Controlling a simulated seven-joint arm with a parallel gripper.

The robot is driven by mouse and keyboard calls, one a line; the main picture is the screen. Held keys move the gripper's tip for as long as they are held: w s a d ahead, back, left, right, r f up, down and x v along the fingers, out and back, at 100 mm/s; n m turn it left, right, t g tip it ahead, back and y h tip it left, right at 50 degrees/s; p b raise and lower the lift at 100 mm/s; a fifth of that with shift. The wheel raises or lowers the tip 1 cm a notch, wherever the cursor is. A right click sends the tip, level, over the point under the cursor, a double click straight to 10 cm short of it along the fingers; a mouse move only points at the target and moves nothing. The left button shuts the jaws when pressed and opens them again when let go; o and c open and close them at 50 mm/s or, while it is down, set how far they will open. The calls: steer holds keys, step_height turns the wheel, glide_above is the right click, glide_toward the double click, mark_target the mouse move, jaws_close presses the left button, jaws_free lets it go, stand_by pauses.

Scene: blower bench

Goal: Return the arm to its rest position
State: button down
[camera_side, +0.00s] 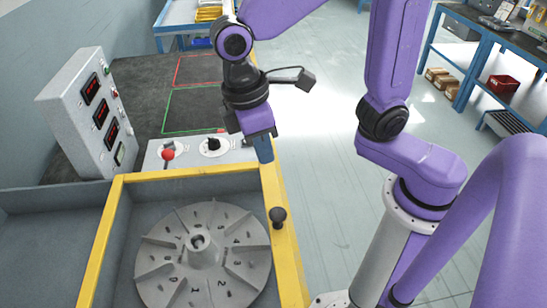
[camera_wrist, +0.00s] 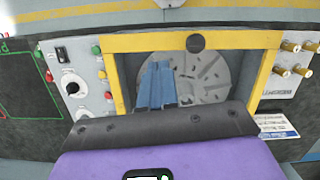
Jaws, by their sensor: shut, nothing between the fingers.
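My gripper (camera_side: 265,157) points down above the yellow frame's back right corner in the side view. Its blue fingers are together with nothing between them. In the wrist view the shut fingers (camera_wrist: 157,68) stand in front of the grey impeller. The bladed impeller (camera_side: 170,257) lies in the yellow-framed bay, below and apart from my gripper. It also shows in the wrist view (camera_wrist: 215,72), partly hidden by my fingers and wrist. My purple arm reaches across the upper side view.
A panel with a red-knobbed lever (camera_side: 168,154) and a black dial (camera_side: 213,145) stands close behind the yellow frame (camera_side: 103,240). A black knob (camera_side: 278,216) sticks up at the frame's right side. A display box (camera_side: 72,115) is at left. Open floor (camera_side: 325,160) lies right.

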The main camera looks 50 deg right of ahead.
steer(key=s+d+f+n+t+y, duration=0.1)
steer(key=s+d+f+n+y, duration=0.1)
steer(key=s+d, duration=0.8)
steer(key=shift+s+d+f+t, duration=0.15)
steer(key=shift+d+f+t, duration=0.3)
steer(key=shift+d, duration=1.15)
